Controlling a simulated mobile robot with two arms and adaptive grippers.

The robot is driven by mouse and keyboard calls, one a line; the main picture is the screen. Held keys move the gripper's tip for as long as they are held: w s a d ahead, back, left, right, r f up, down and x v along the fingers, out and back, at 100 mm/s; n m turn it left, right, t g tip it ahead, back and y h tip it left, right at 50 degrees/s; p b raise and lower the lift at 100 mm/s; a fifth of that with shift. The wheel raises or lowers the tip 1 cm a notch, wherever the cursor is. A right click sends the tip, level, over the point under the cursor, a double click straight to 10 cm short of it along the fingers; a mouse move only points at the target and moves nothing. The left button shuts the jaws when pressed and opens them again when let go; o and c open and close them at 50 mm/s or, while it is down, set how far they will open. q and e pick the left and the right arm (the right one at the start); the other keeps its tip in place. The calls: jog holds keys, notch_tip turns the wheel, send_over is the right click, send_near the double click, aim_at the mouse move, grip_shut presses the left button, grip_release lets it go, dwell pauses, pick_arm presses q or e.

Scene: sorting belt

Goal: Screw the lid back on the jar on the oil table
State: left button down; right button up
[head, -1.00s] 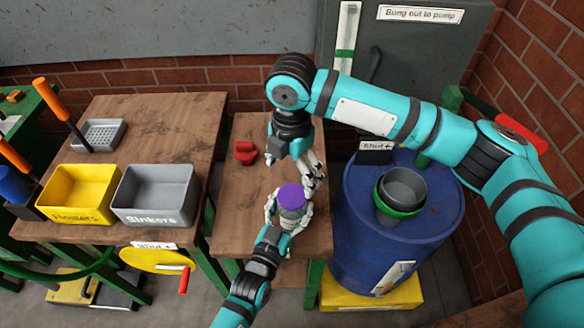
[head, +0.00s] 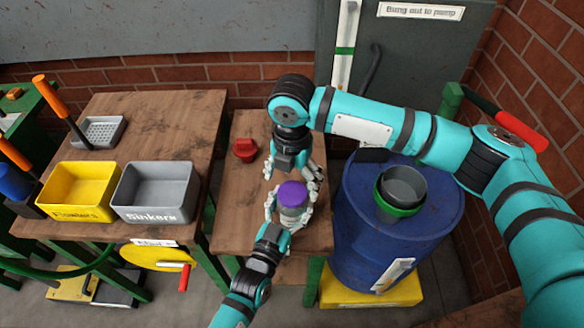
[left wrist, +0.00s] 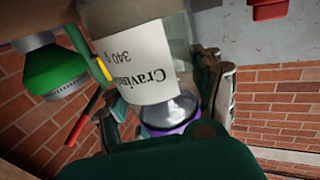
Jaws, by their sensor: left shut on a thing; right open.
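A clear jar (head: 292,214) stands upright on the narrow wooden oil table (head: 230,225), with the purple lid (head: 292,192) on its mouth. How tightly the lid sits cannot be told. My left gripper (head: 290,213) is shut around the jar's body from the near side. My right gripper (head: 293,176) is open, pointing down, with its fingers spread on either side just above and behind the lid. In the left wrist view the jar's white label (left wrist: 140,62) and the purple lid (left wrist: 172,127) show upside down between the left fingers.
A red part (head: 245,150) lies at the table's back left. A blue drum (head: 350,215) with a grey funnel (head: 404,185) stands at right. Yellow (head: 75,210) and grey (head: 155,210) bins sit on the left table. The front left of the oil table is clear.

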aim_at(291, 193)
jog(key=shift+f, duration=1.9)
jog(key=shift+c, duration=0.4)
jog(key=c, duration=1.3)
jog(key=shift+o, duration=0.2)
jog(key=m, duration=1.1)
jog(key=shift+a+m, duration=0.1)
jog(key=shift+m, duration=0.2)
jog(key=m, duration=1.4)
jog(key=o, duration=1.3)
